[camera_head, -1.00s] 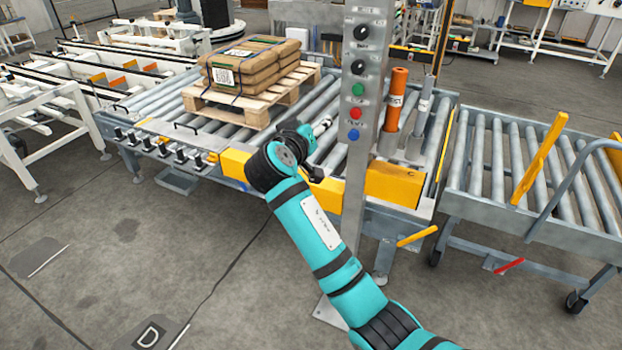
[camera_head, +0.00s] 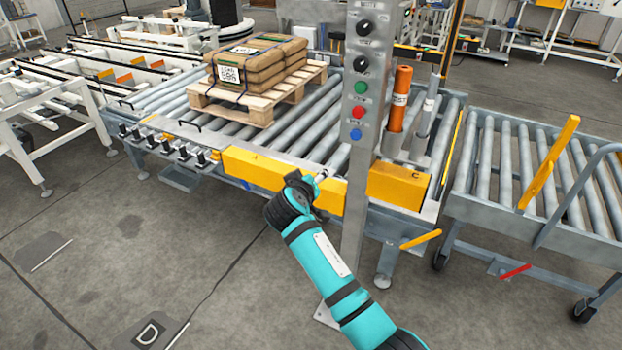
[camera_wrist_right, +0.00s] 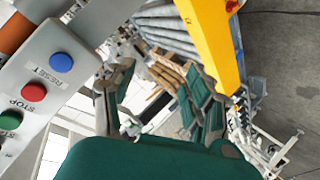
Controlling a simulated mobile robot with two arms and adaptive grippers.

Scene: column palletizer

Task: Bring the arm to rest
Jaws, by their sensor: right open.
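My right arm, teal and black, reaches in from the bottom right of the head view. Its gripper (camera_head: 322,176) is in front of the conveyor's yellow front guard, just left of the grey control post (camera_head: 359,130). In the right wrist view the gripper (camera_wrist_right: 162,98) has its two fingers spread, with nothing between them. The post's panel, with blue, red and green buttons, is close on the left of that view (camera_wrist_right: 40,85). My left gripper is not in view.
A wooden pallet (camera_head: 246,111) with strapped brown sacks (camera_head: 262,62) stands on the roller conveyor (camera_head: 190,88). An orange cylinder (camera_head: 400,98) stands right of the post. A wheeled roller cart (camera_head: 490,215) is at the right. The floor (camera_head: 130,240) in front is clear.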

